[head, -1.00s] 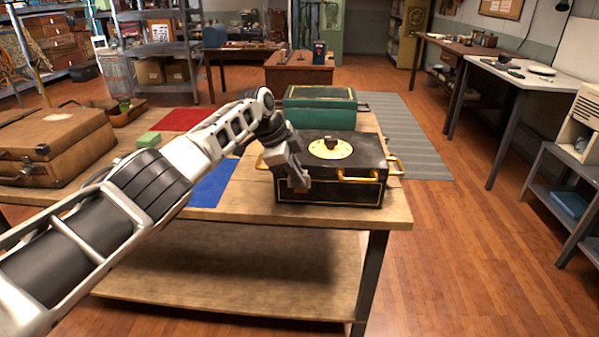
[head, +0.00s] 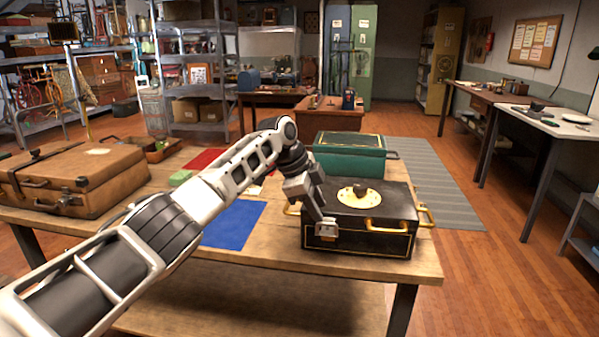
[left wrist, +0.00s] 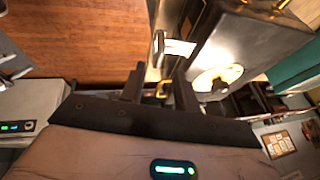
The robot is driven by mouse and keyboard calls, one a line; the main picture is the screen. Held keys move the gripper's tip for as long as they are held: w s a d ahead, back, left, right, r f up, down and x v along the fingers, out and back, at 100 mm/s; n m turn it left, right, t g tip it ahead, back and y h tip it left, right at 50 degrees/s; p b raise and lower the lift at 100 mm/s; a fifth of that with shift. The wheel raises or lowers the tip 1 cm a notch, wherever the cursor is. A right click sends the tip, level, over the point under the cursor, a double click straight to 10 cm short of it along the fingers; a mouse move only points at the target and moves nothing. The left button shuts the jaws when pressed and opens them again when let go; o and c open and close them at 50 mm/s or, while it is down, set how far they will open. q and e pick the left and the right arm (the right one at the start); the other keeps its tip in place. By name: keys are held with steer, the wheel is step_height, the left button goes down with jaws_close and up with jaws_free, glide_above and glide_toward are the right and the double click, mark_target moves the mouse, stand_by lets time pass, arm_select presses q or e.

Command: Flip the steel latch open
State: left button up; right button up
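A black case (head: 385,208) with gold trim, brass handles and a round gold plate (head: 358,193) on its lid sits on the wooden workbench. My left gripper (head: 325,228) is at the left part of the case's front face and hides part of it. In the left wrist view, a bright steel piece, which looks like the latch (left wrist: 180,47), lies by the case edge just beyond the fingertips. Contact with the latch cannot be told. My right gripper is not in view.
A green box (head: 350,160) stands behind the case. A brown suitcase (head: 75,180) lies at the bench's left. A blue mat (head: 234,224) is left of the case, partly behind my arm. Open wooden floor lies right of the workbench (head: 280,262).

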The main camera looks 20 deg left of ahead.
arm_select(q)
steer(key=v, duration=1.1)
steer(key=shift+r+b, duration=0.15)
steer(key=shift+b, duration=0.2)
steer(key=s+d+f+n, duration=0.1)
steer(key=s+d+f, duration=0.25)
steer(key=f, duration=0.55)
steer(key=s+d+f+n+g+y, duration=0.1)
steer(key=s+d+f+n, duration=0.15)
steer(key=s+f, duration=0.4)
steer(key=s+d+f, duration=0.3)
steer(key=f, duration=0.7)
steer(key=s+f+n, duration=0.4)
steer(key=s+f, duration=0.2)
steer(key=s, duration=0.6)
steer(key=s+a+r+n+t+y, duration=0.1)
steer(key=s+a+n, duration=0.15)
steer(key=s, duration=0.45)
steer(key=s+a+r+n+y, duration=0.15)
steer(key=s+n, duration=0.25)
steer(key=s, duration=0.4)
steer(key=w+d+f+t+h, duration=0.2)
steer(key=w+d+f+t, duration=0.3)
steer(key=w+f+t, duration=0.1)
steer(key=shift+w+d+f+t+h, duration=0.15)
steer(key=shift+w+f+t+h, duration=0.15)
steer(key=shift+f+t, duration=0.25)
